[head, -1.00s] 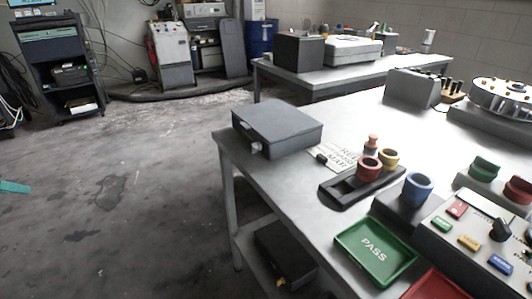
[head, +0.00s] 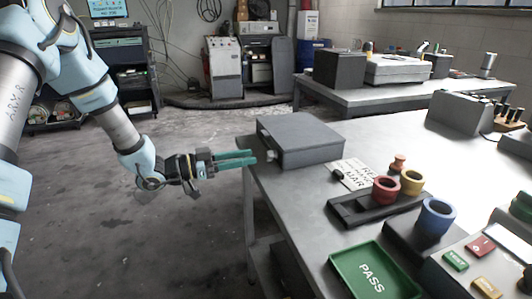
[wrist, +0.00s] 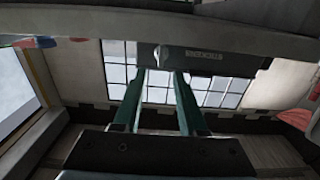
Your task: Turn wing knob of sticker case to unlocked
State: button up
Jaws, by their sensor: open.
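The sticker case (head: 302,140) is a flat dark grey box at the near left corner of the grey table. Its small pale wing knob (head: 270,154) is on the front side that faces my gripper. My gripper (head: 252,158), with two teal fingers, is open and empty, pointing at the knob from the left. In the head view I cannot tell whether the fingertips touch the knob. In the wrist view, the knob (wrist: 158,54) shows between and just beyond the fingertips (wrist: 160,75). A small label (wrist: 205,53) sits beside it, too small to read. The knob's exact angle is unclear.
A second table with boxes stands behind. The floor at left is free.

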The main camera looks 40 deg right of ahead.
aim_at(263, 166)
jog(key=x, duration=0.5)
jog(key=shift+d+p, duration=0.3)
jog(key=shift+p, duration=0.1)
jog(key=shift+c, duration=0.2)
grip_shut()
